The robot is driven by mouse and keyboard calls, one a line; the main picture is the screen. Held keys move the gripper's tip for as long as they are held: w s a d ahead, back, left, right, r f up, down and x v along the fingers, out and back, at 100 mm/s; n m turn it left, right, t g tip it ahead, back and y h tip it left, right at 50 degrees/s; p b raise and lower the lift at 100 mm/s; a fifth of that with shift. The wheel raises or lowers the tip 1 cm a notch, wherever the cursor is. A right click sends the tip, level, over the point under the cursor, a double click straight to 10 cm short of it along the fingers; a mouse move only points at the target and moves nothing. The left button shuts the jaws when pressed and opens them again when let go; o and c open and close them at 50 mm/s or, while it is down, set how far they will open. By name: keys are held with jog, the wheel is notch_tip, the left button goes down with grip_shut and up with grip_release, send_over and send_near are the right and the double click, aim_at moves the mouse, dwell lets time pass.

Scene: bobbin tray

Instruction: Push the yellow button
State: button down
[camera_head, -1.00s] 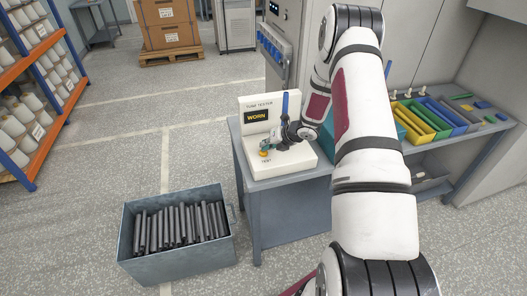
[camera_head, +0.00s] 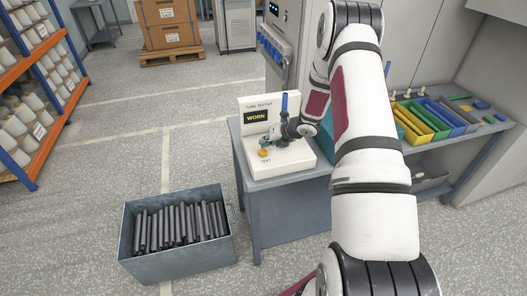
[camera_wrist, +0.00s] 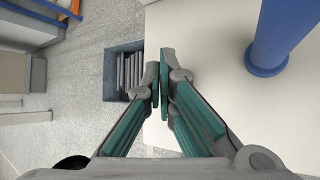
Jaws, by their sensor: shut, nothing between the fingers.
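The yellow button (camera_head: 263,153) sits on the base of the white tube tester (camera_head: 294,160), above the label "TEST". The tester's display (camera_head: 256,116) reads "WORN". My gripper (camera_head: 264,143) is just above and behind the button in the head view, and a small gap seems to show between them. In the wrist view my gripper (camera_wrist: 161,88) has its fingertips together with nothing between them, over the edge of the white tester base (camera_wrist: 215,60). The button is not visible in the wrist view. A blue upright tube (camera_head: 284,104) stands on the tester; it also shows in the wrist view (camera_wrist: 277,35).
The tester stands on a grey table (camera_head: 257,205). A metal bin (camera_head: 177,262) of dark tubes is on the floor to the left. Coloured trays (camera_head: 437,118) lie on the bench at right. A shelf of bobbins (camera_head: 28,75) is at far left.

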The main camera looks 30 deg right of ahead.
aim_at(265, 150)
jog(key=shift+r+p, duration=0.65)
jog(key=shift+r, duration=1.85)
